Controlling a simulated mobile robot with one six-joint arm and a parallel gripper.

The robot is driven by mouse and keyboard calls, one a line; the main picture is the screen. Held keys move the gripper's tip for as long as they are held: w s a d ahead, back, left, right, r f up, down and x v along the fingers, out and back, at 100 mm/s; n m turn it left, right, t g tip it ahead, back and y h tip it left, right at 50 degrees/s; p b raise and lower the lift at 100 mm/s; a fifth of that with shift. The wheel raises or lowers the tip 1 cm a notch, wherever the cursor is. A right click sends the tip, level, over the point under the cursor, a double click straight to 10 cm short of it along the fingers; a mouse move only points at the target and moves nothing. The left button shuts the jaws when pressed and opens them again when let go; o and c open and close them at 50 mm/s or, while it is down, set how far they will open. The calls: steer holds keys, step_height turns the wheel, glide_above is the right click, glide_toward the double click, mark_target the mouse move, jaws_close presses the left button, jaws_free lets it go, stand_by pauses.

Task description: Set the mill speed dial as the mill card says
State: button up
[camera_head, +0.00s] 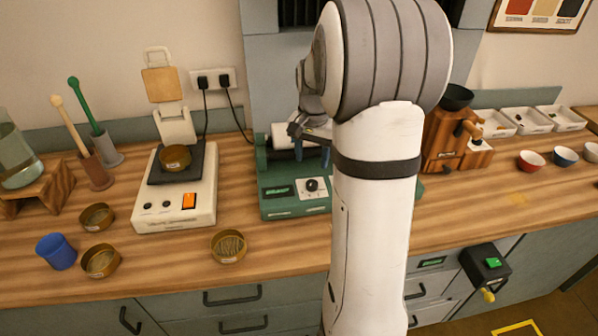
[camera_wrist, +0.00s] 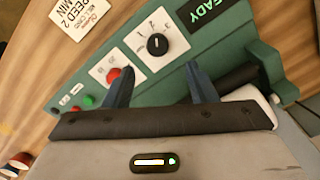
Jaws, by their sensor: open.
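The green mill (camera_head: 268,204) stands on the bench, partly hidden behind my arm in the head view. Its black speed dial (camera_wrist: 157,44) sits on a white plate with marks around it; a pale pointer line shows on the knob, but the number it faces is too small to tell. The dial also shows in the head view (camera_head: 311,185). The mill card (camera_wrist: 78,16) lies at the upper left of the wrist view, tilted, with "SPEED 2" and "MIN" legible. My gripper (camera_wrist: 160,66) is open and empty, its fingertips apart over the mill's panel, either side of the dial's lower edge.
On the mill, a red knob (camera_wrist: 114,74) is close to my left fingertip, with a green button (camera_wrist: 88,100) beyond. A display (camera_wrist: 210,15) reads "READY". A scale (camera_head: 150,208) and several brass sieves (camera_head: 229,246) stand left of the mill. A wooden grinder (camera_head: 446,140) is right.

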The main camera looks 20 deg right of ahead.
mark_target(311, 182)
step_height(311, 182, down, 8)
steer(key=shift+r+p, duration=0.1)
steer(key=shift+p, duration=0.2)
